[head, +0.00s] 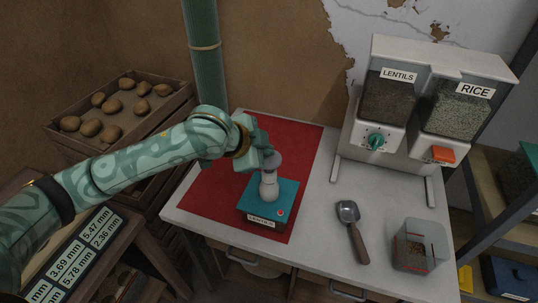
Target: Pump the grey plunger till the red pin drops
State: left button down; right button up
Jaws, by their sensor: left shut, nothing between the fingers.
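The grey plunger (272,161) has a round grey top above a pale, bulbous body (268,187). That body stands upright on a teal box (254,204) with a small label on its front. A small red pin (281,212) shows on the box top, right of the body; how far it stands up is too small to tell. My left gripper (267,152) is shut and empty, with its fingertips right at the plunger's top. I cannot tell whether they touch it. The gripper hides part of the top. My right gripper is not in view.
The box stands on a red mat (215,195) on a pale table. At the right are a lentils-and-rice dispenser (400,125), a metal scoop (349,212) and a clear container (418,245). A potato crate (150,130) stands at the left, near a green post (203,60).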

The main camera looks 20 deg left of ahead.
aim_at(267, 159)
pick_arm(q)
jog(key=shift+f, duration=1.55)
dwell(1.3)
jog(key=shift+r, duration=0.1)
jog(key=shift+r+p, duration=1.9)
jog(key=shift+p, duration=0.85)
jog(key=shift+f, duration=0.1)
notch_tip(267, 159, up, 5)
jog(key=p, duration=0.6)
dwell(1.1)
